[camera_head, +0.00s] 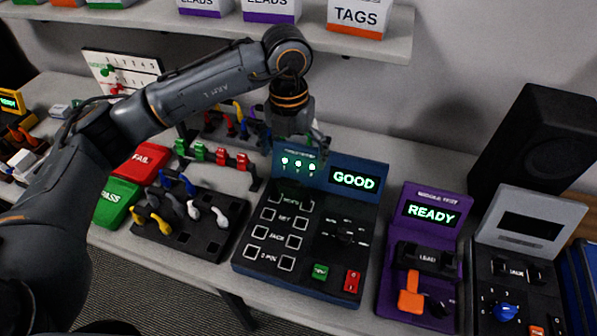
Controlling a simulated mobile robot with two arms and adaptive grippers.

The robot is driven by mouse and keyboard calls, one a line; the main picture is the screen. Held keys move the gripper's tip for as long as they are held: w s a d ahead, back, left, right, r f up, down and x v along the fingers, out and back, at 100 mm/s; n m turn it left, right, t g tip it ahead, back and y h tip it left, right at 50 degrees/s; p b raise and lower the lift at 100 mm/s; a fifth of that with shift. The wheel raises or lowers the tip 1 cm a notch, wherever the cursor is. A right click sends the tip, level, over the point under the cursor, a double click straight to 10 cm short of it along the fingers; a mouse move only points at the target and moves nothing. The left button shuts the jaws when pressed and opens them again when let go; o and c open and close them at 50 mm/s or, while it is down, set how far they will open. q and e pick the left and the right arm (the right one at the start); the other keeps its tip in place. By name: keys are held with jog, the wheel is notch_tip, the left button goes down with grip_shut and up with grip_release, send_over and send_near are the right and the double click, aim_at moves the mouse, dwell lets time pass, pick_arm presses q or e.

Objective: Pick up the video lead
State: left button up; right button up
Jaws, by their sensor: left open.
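My left gripper (300,140) is open and hangs just above the back of the blue tester (300,265), near its lit GOOD screen. I see nothing held in it, though its fingers are small and partly dark. Several leads with yellow (152,222), white (218,216) and blue (178,184) plugs sit in a black holder (196,240) left of the tester. No label shows which is the video lead. My right gripper is not in view.
A red FAIL pad (146,161) and green PASS pad (117,203) lie left of the holder. A rack with red and green clips (221,157) stands behind it. A grey tester (530,215) and black speaker (540,140) stand right. A shelf (390,45) overhangs the back.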

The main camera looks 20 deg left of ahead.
aim_at(290, 182)
pick_arm(q)
jog(key=shift+a+f+y+p, duration=0.3)
jog(key=shift+a+f, duration=0.15)
jog(key=shift+a, duration=0.05)
jog(key=f, duration=0.2)
jog(key=f+p, duration=0.1)
jog(key=s+f, duration=0.1)
jog(key=f, duration=0.1)
jog(key=shift+d+f+p, duration=0.1)
jog(key=shift+f+p, duration=0.25)
jog(key=f+p, duration=0.2)
jog(key=f, duration=0.1)
jog(key=shift+w, duration=0.35)
jog(key=shift+w+f+p, duration=0.2)
jog(key=shift+f+p, duration=0.15)
jog(key=shift+f, duration=1.3)
jog(key=shift+c, duration=0.2)
jog(key=c, duration=0.7)
jog(key=shift+c, duration=1.2)
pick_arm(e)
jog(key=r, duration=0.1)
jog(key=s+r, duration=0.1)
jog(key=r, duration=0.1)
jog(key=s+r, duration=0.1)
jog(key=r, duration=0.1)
